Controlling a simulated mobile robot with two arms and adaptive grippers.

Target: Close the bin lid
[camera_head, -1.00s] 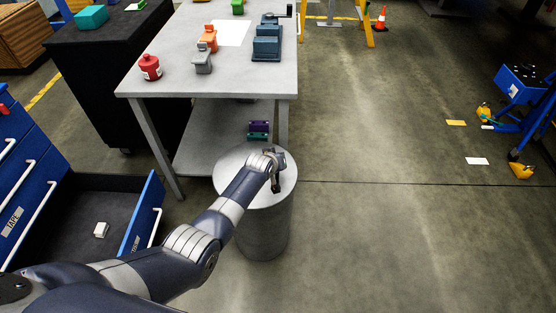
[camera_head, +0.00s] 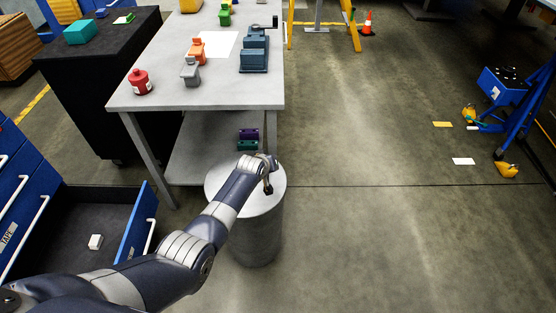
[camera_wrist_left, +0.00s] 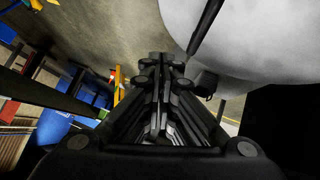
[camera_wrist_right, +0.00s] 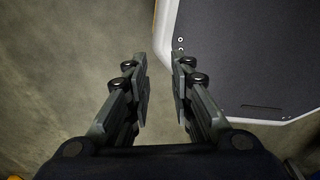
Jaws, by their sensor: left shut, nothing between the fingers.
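The grey round bin (camera_head: 256,240) stands on the floor at the front right corner of the workbench. Its lid (camera_head: 222,193) shows as a flat pale disc across the top; whether it sits fully flush I cannot tell. My left gripper (camera_head: 268,188) is over the right part of the lid, shut and empty; contact is unclear. In the left wrist view, its closed fingers (camera_wrist_left: 161,68) are beside the pale round lid (camera_wrist_left: 260,40), and a thin dark bar (camera_wrist_left: 205,25) crosses the lid's edge. My right gripper (camera_wrist_right: 160,68) is open and empty, away from the bin.
The workbench (camera_head: 155,97) holds a red canister (camera_head: 140,82), a blue vise (camera_head: 255,52) and other parts. An open drawer (camera_head: 100,215) of the blue cabinet is at left, below my left arm. The floor right of the bin is clear.

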